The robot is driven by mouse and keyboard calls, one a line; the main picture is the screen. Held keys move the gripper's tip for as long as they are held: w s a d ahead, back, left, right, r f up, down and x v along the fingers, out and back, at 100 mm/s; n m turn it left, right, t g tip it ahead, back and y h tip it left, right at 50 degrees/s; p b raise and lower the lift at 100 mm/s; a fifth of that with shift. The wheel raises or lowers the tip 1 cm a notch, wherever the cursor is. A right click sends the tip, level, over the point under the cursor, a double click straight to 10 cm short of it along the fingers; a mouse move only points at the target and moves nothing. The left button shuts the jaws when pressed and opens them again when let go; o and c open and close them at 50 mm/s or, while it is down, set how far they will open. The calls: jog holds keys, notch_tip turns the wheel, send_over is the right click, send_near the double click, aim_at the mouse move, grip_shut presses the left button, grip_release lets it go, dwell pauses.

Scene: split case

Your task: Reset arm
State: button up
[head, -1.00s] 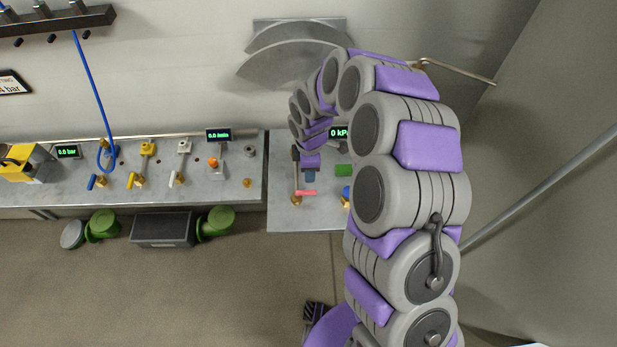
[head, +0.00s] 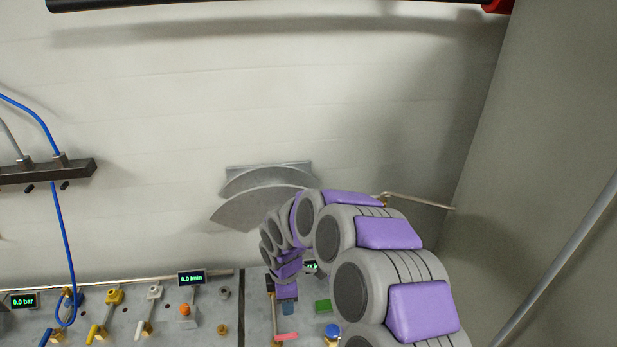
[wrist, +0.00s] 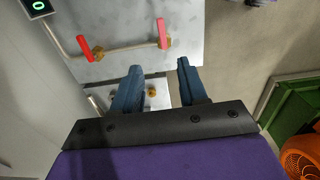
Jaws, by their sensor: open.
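My gripper (wrist: 159,68) shows in the wrist view with its two blue fingers apart and nothing between them. Past the fingertips is a grey metal bench with a red-handled valve (wrist: 85,48) and a pink-handled valve (wrist: 162,34) joined by a pipe. In the head view my purple and grey arm arches from the lower right up and over to the left. Its end hangs down over the bench, behind the pink handle (head: 287,336); the fingers are too small there to judge.
A bench (head: 255,325) with several valves and displays runs along the lower left. A curved metal bracket (head: 262,195) is on the wall behind my arm. In the wrist view a green container (wrist: 292,105) and an orange object (wrist: 303,158) lie at right.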

jog(key=s+d+r+m+b, duration=0.3)
jog(key=s+d+r+m, duration=0.7)
jog(key=s+d+r, duration=0.4)
jog(key=s+d+m+g, duration=0.1)
jog(key=s+d+m, duration=0.4)
jog(key=s, duration=0.4)
jog(key=s+d+m+b, duration=0.1)
jog(key=s+d+m, duration=0.3)
jog(key=s, duration=0.4)
jog(key=shift+s+d+f+m+g, duration=0.25)
jog(key=shift+s+d+m+g, duration=0.15)
jog(key=shift+m, duration=0.5)
